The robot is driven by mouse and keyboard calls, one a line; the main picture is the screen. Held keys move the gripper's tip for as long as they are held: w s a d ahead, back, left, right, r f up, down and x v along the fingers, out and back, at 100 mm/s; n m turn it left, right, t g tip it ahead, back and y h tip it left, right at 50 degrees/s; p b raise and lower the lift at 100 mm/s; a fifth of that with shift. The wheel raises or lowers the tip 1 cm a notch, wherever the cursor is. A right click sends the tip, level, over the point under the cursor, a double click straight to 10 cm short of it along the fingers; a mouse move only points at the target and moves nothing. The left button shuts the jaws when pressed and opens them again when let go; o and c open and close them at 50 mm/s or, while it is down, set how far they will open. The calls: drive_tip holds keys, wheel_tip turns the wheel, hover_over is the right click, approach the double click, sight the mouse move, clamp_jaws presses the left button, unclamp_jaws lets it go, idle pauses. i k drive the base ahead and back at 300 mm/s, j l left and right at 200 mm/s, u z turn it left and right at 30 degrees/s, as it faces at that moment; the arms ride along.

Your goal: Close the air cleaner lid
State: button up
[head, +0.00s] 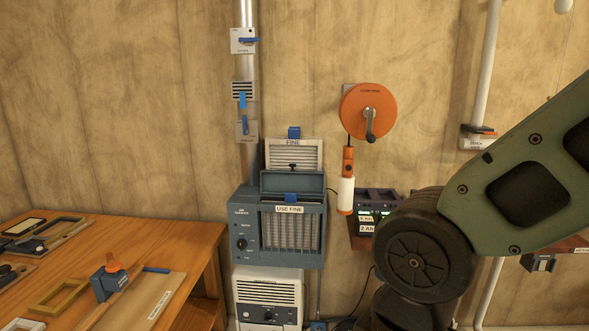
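The air cleaner (241,220) is a blue-grey box on the wall side, with a dial on its left front and a pale pleated filter behind bars, labelled "USE FINE". Its lid (292,183) stands raised at the top, with a small dark knob above it. A blue tab (291,197) shows at the top of the slot below the lid. My arm crosses the right side of the view, apart from the air cleaner in the picture. My gripper is out of the frame, so its state is hidden.
A white unit (267,290) stands below. An orange cord reel (368,112) hangs to the right, above a shelf with battery chargers (376,205). A wooden workbench (190,250) with tools fills the left.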

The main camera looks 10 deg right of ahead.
sight(303, 183)
drive_tip(key=i+j, duration=0.25)
drive_tip(key=i, duration=0.2)
drive_tip(key=i+j, duration=0.2)
drive_tip(key=i, duration=0.25)
drive_tip(key=i+j, duration=0.25)
drive_tip(key=i, duration=0.2)
